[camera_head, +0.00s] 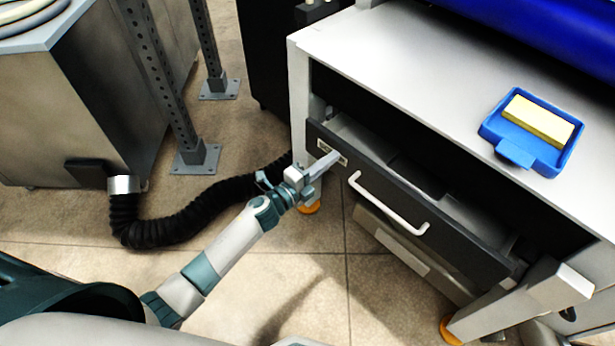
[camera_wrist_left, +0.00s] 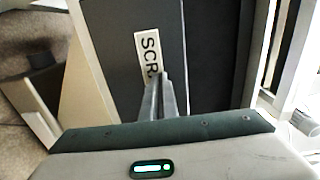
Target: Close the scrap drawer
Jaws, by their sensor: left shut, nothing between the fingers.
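The scrap drawer is a dark grey drawer in the bench, pulled partly out, so its inside shows behind its front panel (camera_head: 440,238). A white bar handle (camera_head: 385,205) sits on the front. A white label starting "SCR" is near the front's left end; it also shows in the left wrist view (camera_wrist_left: 147,55). My left gripper (camera_head: 334,158) is shut and empty, its fingertips at the label, left of the handle. In the left wrist view its fingers (camera_wrist_left: 160,82) cover the label's end. Whether they touch the panel is unclear.
A blue tray (camera_head: 494,132) with a yellow block (camera_head: 538,120) rests on the bench top (camera_head: 420,75). A black hose (camera_head: 190,215) lies on the floor at left. Metal posts (camera_head: 165,90) stand behind it. Open tiled floor lies in front of the drawer.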

